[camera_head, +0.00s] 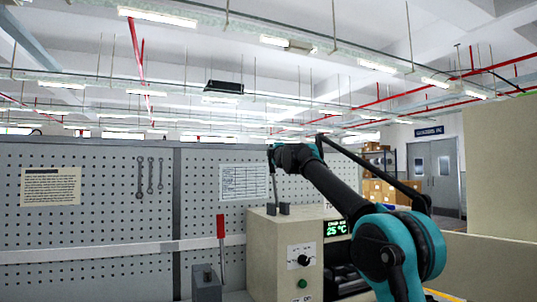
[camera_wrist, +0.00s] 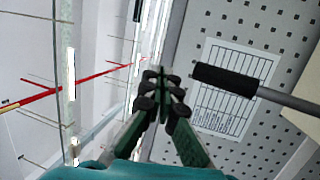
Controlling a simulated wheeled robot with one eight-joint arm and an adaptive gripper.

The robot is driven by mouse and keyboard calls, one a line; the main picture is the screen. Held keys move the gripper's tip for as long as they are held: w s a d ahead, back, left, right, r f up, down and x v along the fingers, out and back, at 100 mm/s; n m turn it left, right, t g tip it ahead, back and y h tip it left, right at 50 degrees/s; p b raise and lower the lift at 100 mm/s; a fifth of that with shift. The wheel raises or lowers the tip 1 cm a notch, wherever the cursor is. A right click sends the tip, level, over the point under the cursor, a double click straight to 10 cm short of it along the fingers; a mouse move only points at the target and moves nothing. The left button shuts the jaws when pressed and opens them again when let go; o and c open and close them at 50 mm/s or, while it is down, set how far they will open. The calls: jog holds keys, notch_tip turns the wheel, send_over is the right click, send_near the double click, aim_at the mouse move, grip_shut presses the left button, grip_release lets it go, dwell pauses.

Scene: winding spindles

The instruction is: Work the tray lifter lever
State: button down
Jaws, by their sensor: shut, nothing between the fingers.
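A lever with a black grip (camera_wrist: 225,80) on a grey rod (camera_wrist: 290,103) is close to my fingers in the wrist view. In the head view a thin grey rod (camera_head: 273,186) rises from dark brackets on top of a cream machine box (camera_head: 262,240). It appears to be the same lever, its top partly hidden by my gripper. A red-handled lever (camera_head: 220,228) stands upright at a grey block (camera_head: 207,285) to the left. My gripper (camera_wrist: 162,88) is shut and empty, its fingertips just left of the black grip in the wrist view. I cannot tell whether they touch it.
The box front has a black knob (camera_head: 304,260), a green button (camera_head: 302,284) and a green display (camera_head: 337,228). A grey pegboard (camera_head: 100,225) with hanging wrenches and a posted sheet (camera_head: 244,182) stands behind. A cream panel (camera_head: 500,150) is at the right.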

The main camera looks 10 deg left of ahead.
jog(key=s+d+r, duration=0.3)
jog(key=s+r, duration=0.2)
jog(key=s, duration=0.3)
jog(key=shift+s+r, duration=0.15)
jog(key=shift+s, duration=0.15)
jog(key=shift+d, duration=0.15)
